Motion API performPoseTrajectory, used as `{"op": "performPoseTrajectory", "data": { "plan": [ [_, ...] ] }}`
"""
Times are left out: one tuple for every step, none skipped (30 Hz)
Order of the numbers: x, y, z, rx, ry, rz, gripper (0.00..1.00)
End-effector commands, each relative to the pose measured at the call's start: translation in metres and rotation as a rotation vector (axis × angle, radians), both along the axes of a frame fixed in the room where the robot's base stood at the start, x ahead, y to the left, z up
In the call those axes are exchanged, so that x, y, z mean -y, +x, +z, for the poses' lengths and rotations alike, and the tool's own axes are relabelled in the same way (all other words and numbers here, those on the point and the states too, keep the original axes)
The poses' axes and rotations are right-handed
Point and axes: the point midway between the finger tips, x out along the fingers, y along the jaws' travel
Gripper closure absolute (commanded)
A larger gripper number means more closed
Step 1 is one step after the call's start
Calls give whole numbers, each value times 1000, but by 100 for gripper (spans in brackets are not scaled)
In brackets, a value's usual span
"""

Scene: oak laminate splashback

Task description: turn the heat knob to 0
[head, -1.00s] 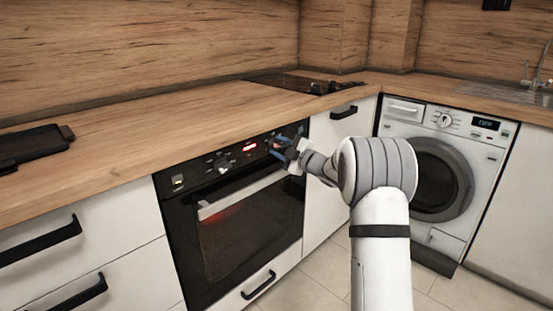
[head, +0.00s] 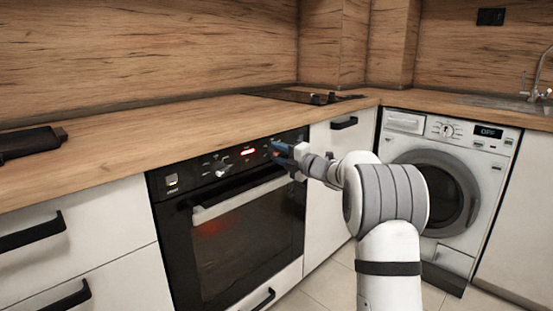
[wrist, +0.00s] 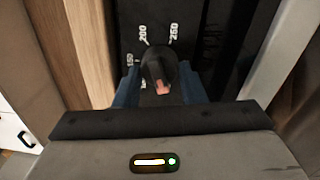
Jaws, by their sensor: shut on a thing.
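The dark round heat knob (wrist: 158,68) sits on the black oven panel in the wrist view, with white marks reading 200 and 250 above it and a partly hidden 150 at left. A pinkish mark shows on its lower part. I cannot tell the exact setting. My gripper (wrist: 161,87) has its blue fingers shut on the knob, one on each side. In the head view my gripper (head: 281,150) is at the right end of the oven's control panel and hides the knob there.
The oven (head: 240,230) has a lit red display (head: 248,151), other knobs and a door handle (head: 225,203) just below the panel. The wooden worktop (head: 180,140) runs above. A washing machine (head: 445,180) stands at the right. Floor shows between.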

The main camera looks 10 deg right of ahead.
Motion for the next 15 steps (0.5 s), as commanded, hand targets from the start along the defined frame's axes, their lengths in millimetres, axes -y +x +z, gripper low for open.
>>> {"op": "performPoseTrajectory", "data": {
  "plan": [
    [-2, -1, -6, -3, -8, 6, 86],
    [-2, -1, -5, -1, -10, 7, 86],
    [-2, 0, -5, 1, -13, 6, 86],
    [-2, 0, -5, 1, -13, 6, 86],
    [-2, -1, -5, 2, -15, 6, 86],
    [-3, 0, -5, 2, -15, 6, 86],
    [-3, -1, -5, 3, -16, 6, 86],
    [-3, 0, -5, 3, -16, 6, 86],
    [-3, 0, -5, 3, -16, 6, 86],
    [-3, 0, -5, 3, -16, 6, 86],
    [-3, 0, -5, 3, -16, 6, 86],
    [-3, 0, -5, 3, -16, 6, 86],
    [-3, 0, -5, 3, -16, 6, 86],
    [-3, 0, -5, 3, -16, 6, 86],
    [-3, 0, -5, 3, -16, 6, 63]
  ]
}}
